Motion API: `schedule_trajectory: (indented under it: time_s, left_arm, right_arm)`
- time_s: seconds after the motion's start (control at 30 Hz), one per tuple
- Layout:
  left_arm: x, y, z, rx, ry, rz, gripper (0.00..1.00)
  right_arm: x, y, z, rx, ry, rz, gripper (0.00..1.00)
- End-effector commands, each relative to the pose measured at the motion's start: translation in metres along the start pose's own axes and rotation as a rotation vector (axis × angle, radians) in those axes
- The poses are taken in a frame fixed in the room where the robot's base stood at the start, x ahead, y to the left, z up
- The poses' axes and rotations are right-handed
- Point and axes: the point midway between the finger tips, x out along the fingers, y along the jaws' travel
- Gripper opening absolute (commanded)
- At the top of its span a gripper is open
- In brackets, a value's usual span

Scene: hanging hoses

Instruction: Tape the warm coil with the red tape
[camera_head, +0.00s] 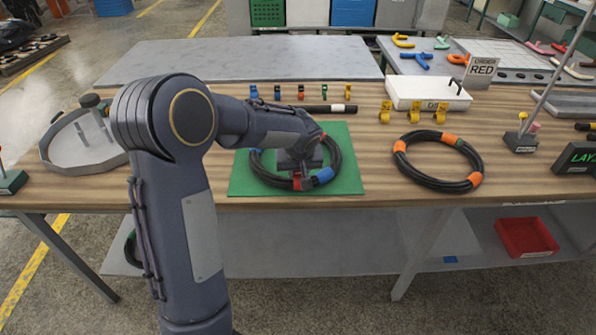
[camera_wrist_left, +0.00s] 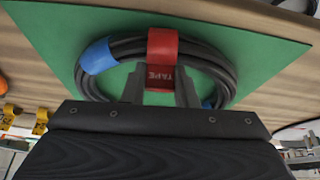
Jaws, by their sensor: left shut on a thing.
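A black hose coil (camera_head: 336,153) with blue bands lies flat on a green mat (camera_head: 348,185). It also shows in the left wrist view (camera_wrist_left: 215,66). A red tape piece (camera_wrist_left: 162,46) marked TAPE lies across the near side of that coil, and it shows in the head view (camera_head: 297,184). My left gripper (camera_head: 298,174) is over the coil, its fingers shut on the red tape's lower end. Whether the tape wraps fully underneath is hidden. A second black coil (camera_head: 482,162) with orange bands lies to the right, off the mat. My right gripper is not in view.
A sign (camera_head: 483,70) reading RED stands behind a white box (camera_head: 428,94). Yellow holders (camera_head: 414,111) and a row of small coloured clips (camera_head: 301,92) stand behind the coils. A grey tray (camera_head: 80,143) sits at left. The wood between the two coils is clear.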

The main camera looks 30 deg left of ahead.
Motion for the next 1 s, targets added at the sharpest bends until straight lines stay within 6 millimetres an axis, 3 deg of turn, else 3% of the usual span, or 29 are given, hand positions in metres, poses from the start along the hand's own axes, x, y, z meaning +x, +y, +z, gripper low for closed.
schedule_trajectory:
  time_s: [0.03,0.93,0.97,1.0]
  left_arm:
    - [0.0126,-0.0026,0.0127,0.002,-0.029,-0.013,0.03]
    - [0.0203,-0.0057,0.0149,-0.007,-0.030,-0.017,0.03]
    - [0.0203,-0.0057,0.0149,-0.007,-0.030,-0.017,0.30]
    - [0.0203,-0.0057,0.0149,-0.007,-0.030,-0.017,0.35]
  right_arm:
    - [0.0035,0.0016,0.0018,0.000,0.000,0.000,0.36]
    - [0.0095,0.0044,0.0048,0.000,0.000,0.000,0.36]
    - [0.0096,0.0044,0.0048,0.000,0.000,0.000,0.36]
    - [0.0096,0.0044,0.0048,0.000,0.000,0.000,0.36]
